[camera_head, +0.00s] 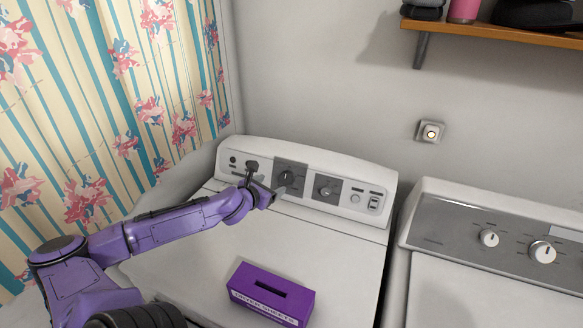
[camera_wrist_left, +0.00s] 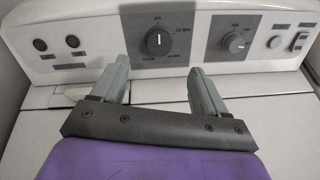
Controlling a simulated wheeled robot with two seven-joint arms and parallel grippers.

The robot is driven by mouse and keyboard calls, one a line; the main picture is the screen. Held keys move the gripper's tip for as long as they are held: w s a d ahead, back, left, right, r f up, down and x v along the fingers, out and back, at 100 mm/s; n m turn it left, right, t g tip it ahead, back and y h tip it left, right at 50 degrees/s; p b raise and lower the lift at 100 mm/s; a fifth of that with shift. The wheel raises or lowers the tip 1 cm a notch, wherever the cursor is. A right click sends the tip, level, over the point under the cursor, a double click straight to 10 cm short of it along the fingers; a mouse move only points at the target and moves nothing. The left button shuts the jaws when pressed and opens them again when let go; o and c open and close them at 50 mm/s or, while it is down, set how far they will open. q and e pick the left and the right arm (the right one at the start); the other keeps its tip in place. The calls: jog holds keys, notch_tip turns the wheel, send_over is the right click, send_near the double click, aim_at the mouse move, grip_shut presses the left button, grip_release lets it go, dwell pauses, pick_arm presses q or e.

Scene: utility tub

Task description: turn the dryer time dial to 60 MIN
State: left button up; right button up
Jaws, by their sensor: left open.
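The dryer (camera_head: 330,232) has a back panel with two dark dials on grey plates. The larger left dial (camera_head: 286,178) seems to be the time dial; it also shows in the left wrist view (camera_wrist_left: 159,41), its white pointer line standing near upright. Small labels ring it, with MIN markings at its right too small to read surely. The smaller right dial (camera_head: 326,190) also shows in the left wrist view (camera_wrist_left: 235,43). My left gripper (camera_head: 267,178) is open and empty in front of the panel. In the left wrist view its fingers (camera_wrist_left: 158,70) stand apart, below and either side of the left dial.
A purple dryer-sheet box (camera_head: 270,294) sits on the dryer top. A second machine (camera_head: 490,240) with white knobs stands to the right. A curtain (camera_head: 110,100) hangs at the left. A shelf (camera_head: 500,32) and a wall button (camera_head: 431,132) are above.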

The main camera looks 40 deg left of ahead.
aim_at(285, 178)
pick_arm(q)
jog(key=b+x, duration=0.2)
jog(key=x, duration=0.1)
jog(key=b+x, duration=0.2)
jog(key=x, duration=0.1)
jog(key=b+x, duration=0.2)
jog(key=x, duration=0.1)
jog(key=shift+a+f, duration=0.1)
jog(key=shift+f, duration=0.35)
jog(key=shift+w+a+f, duration=0.1)
jog(key=shift+w, duration=0.6)
